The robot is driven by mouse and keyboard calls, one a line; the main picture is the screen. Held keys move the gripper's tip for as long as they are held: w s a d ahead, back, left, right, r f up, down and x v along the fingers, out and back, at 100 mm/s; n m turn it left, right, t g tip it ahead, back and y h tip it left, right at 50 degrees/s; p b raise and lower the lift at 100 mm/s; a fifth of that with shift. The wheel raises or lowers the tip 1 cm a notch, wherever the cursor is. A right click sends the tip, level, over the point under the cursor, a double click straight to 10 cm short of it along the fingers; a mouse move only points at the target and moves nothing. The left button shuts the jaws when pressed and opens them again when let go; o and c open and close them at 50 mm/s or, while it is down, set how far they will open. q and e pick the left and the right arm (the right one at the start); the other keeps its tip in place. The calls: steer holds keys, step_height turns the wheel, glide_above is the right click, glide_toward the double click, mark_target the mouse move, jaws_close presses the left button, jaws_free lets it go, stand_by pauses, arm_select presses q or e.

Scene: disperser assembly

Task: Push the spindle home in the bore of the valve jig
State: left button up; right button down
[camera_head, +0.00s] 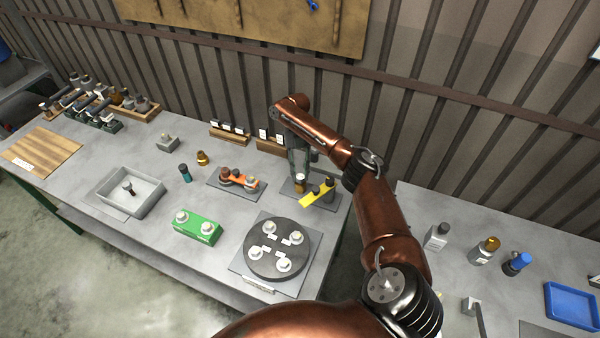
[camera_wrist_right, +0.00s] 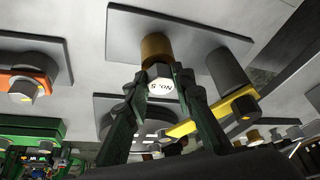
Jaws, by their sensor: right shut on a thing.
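The valve jig appears to be the grey plate (camera_head: 334,206) with a brass-coloured collar (camera_head: 299,188), a dark post and a yellow bar (camera_head: 317,196). In the right wrist view its plate (camera_wrist_right: 125,28), brass collar (camera_wrist_right: 156,48) and yellow bar (camera_wrist_right: 195,122) show close up. My right gripper (camera_head: 299,174) is at the collar, shut on the spindle. Its fingers (camera_wrist_right: 161,78) close on either side of the spindle's pale end (camera_wrist_right: 161,88), marked "No. 5". The spindle appears in line with the collar; how deep it sits is hidden. My left gripper is out of view.
A similar jig with an orange bar (camera_head: 238,180) stands to the left. A round black turntable (camera_head: 277,265) is in front, a green block (camera_head: 198,227) and a grey tray (camera_head: 153,200) farther left. Small label stands (camera_head: 230,128) line the back edge.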

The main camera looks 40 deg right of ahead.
steer(key=shift+f, duration=0.15)
steer(key=c, duration=1.6)
jaws_free()
steer(key=v, duration=1.2)
steer(key=shift+s+d, duration=0.1)
steer(key=shift+d, duration=0.05)
